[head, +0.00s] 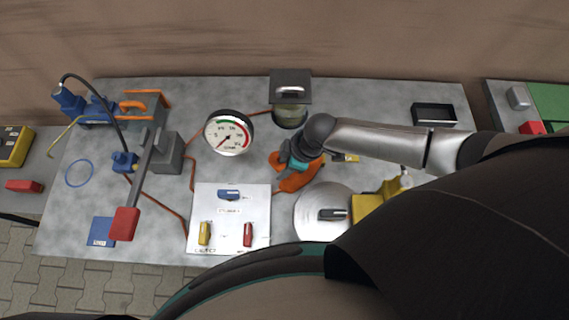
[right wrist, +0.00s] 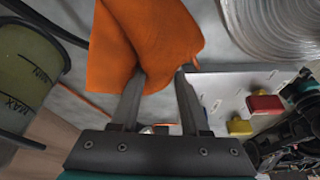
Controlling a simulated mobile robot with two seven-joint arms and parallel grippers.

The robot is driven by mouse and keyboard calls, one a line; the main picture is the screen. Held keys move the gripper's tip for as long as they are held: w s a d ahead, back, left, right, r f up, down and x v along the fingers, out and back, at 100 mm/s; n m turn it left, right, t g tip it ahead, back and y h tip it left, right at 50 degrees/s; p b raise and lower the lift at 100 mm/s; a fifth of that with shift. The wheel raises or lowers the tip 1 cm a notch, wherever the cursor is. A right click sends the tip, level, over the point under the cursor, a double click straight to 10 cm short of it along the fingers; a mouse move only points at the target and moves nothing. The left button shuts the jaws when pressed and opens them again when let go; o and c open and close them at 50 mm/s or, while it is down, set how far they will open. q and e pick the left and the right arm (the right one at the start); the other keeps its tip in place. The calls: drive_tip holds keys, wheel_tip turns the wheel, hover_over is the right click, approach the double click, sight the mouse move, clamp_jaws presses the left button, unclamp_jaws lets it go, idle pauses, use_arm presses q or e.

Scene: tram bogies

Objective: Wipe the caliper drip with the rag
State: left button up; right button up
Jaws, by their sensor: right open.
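The orange rag (head: 299,184) lies crumpled on the grey bench, left of the brake disc (head: 310,208). My right gripper (head: 291,164) is over the rag. In the right wrist view its fingers (right wrist: 160,74) are apart, with the tips at the near edge of the rag (right wrist: 150,38); I cannot tell whether they touch it. The yellow caliper (head: 372,208) sits at the right edge of the disc, partly covered by my arm. I cannot make out a drip. A small yellow patch (head: 350,158) shows beside my right arm, unclear in kind. My left gripper is out of view.
A fluid reservoir (head: 290,115) with MIN and MAX marks (right wrist: 22,85) stands behind the rag. A pressure gauge (head: 228,133) and a white panel with levers (head: 230,235) are to the left. A black tray (head: 434,114) is at back right, with bare bench around it.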

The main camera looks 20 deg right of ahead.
drive_tip(key=o, duration=0.6)
drive_tip(key=shift+w+d, duration=0.3)
drive_tip(key=shift+d, duration=0.05)
drive_tip(key=shift+w+d, duration=0.1)
drive_tip(key=c, duration=0.8)
drive_tip(key=shift+s+f, duration=0.15)
drive_tip(key=shift+s, duration=0.05)
drive_tip(key=c, duration=0.5)
drive_tip(key=shift+a, duration=0.25)
clamp_jaws()
